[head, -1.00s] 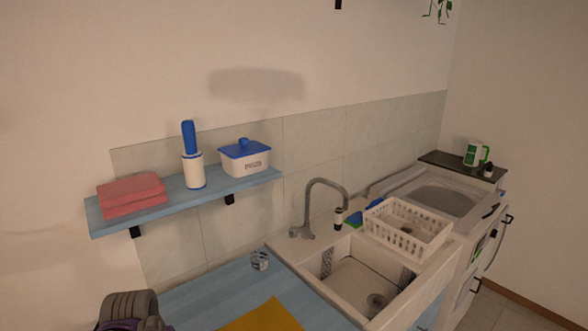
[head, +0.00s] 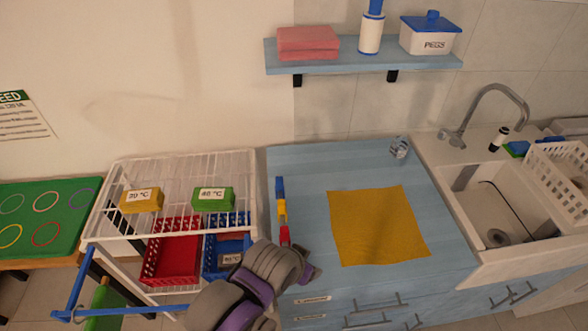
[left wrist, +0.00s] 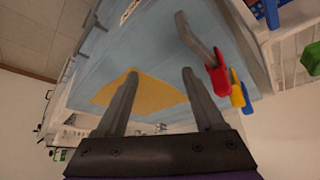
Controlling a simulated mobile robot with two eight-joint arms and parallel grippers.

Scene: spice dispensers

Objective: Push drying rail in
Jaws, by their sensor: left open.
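A rail of blue bars (head: 68,285), which I take for the drying rail, sticks out from the front left of the white wire rack (head: 180,165). A green piece (head: 103,300) hangs by it. My left arm reaches in from the bottom of the head view, right of the rack and in front of the counter. Its fingers are not clear there. In the left wrist view my left gripper (left wrist: 160,73) is open and empty, with the yellow cloth (left wrist: 145,93) beyond the fingers. My gripper is well to the right of the rail and apart from it.
The blue counter (head: 300,170) bears the yellow cloth and red, yellow and blue pegs (head: 282,210) at its left edge. Red (head: 172,265) and blue baskets (head: 222,262) sit under the rack. A green board (head: 40,215) is left; the sink (head: 500,210) is right.

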